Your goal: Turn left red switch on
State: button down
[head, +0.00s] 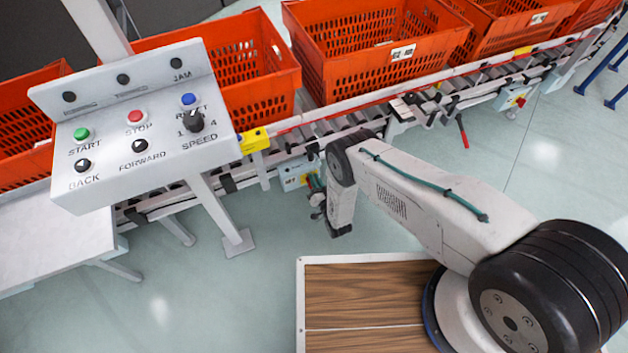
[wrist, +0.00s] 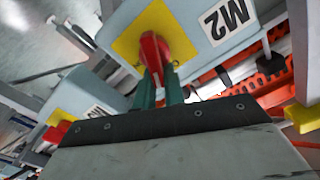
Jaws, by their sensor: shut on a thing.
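A red switch (wrist: 152,50) sits on a yellow plate (wrist: 178,28) on a light grey box (wrist: 215,50) marked M2, which appears upside down in the wrist view. My gripper (wrist: 160,88) has its teal fingers closed around the lower end of the red handle. In the head view my gripper (head: 318,195) is at the left grey box (head: 291,178) under the conveyor, and it hides the switch there. A second red switch (wrist: 54,134) on a yellow plate shows at the left of the wrist view. A box with a red switch (head: 519,101) also stands further right in the head view.
The conveyor (head: 340,122) carries several orange totes (head: 375,75) behind the boxes. A control panel (head: 140,150) on a post (head: 215,210) stands left of my arm. A yellow block (head: 254,140) is on the conveyor edge. The floor (head: 225,300) in front is clear.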

jog(key=f+m, duration=0.1)
jog(key=m, duration=0.3)
jog(key=f+m, duration=0.1)
jog(key=m, duration=0.7)
jog(key=shift+s+d+f, duration=0.15)
jog(key=shift+d+f, duration=0.25)
jog(key=shift+m, duration=0.3)
jog(key=c, duration=1.5)
grip_release()
jog(key=shift+a, duration=0.1)
jog(key=shift+w+d+r, duration=0.15)
jog(key=shift+w+d, duration=0.05)
jog(key=shift+d, duration=0.05)
jog(key=shift+v, duration=3.95)
